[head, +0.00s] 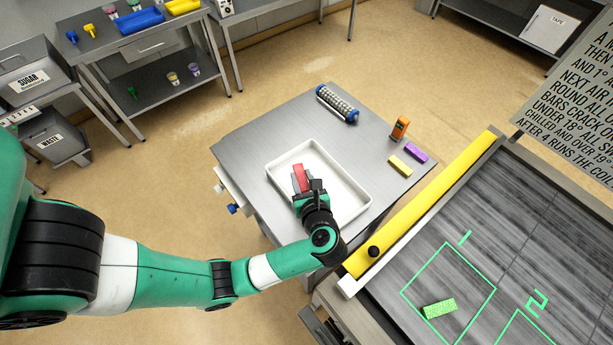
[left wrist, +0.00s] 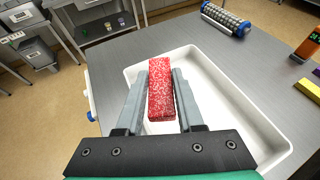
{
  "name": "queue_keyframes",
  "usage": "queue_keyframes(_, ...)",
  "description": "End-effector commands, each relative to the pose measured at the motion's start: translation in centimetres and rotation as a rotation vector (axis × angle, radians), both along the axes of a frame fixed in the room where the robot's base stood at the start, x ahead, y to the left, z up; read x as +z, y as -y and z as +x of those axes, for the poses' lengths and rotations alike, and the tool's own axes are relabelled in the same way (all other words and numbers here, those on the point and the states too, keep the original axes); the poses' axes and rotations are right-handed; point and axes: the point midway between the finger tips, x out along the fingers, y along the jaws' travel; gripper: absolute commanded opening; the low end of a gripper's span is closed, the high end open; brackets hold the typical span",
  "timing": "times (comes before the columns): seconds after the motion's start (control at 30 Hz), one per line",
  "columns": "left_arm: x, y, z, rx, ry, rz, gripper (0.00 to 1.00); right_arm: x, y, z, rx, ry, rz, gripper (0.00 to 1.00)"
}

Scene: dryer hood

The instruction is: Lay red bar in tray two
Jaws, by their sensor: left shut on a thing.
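The red bar (head: 300,174) is speckled with white and is held over the white tray (head: 354,201). In the left wrist view the red bar (left wrist: 161,95) stands lengthwise between the two grey fingers. My left gripper (head: 303,184) is shut on it; whether the bar touches the tray floor is hard to tell. On the dark slatted surface at right, green outlines are marked 1 (head: 465,238) and 2 (head: 537,302). A green speckled bar (head: 439,308) lies inside outline 1. The visible part of outline 2 is empty; the frame cuts it off. My right gripper is not in view.
On the steel table (head: 262,135) are a spiked roller (head: 338,104), an orange meter (head: 399,129), a purple bar (head: 417,152) and a yellow bar (head: 400,166). A yellow rail (head: 425,205) with a black knob (head: 374,252) edges the slatted surface.

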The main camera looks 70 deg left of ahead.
Motion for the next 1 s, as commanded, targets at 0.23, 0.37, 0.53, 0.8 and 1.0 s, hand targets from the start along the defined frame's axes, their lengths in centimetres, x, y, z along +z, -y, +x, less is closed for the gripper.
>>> queue_keyframes(0.23, -4.2, -6.7, 2.0, 0.005, -0.006, 0.000, 0.00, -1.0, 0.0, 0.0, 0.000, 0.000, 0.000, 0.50)
queue_keyframes(0.37, -6.8, -8.7, 2.7, 0.004, -0.004, 0.000, 0.00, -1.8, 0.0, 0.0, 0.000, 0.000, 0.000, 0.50)
queue_keyframes(0.53, -8.0, -9.7, 3.2, 0.001, 0.001, 0.000, 0.00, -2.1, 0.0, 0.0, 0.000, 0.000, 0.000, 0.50)
queue_keyframes(0.8, -10.2, -10.3, 3.3, 0.000, -0.002, -0.002, 0.00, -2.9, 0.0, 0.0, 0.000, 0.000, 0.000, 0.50)
queue_keyframes(1.0, -11.7, -10.3, 3.4, -0.001, 0.001, 0.000, 0.00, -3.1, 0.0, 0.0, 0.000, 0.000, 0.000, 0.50)
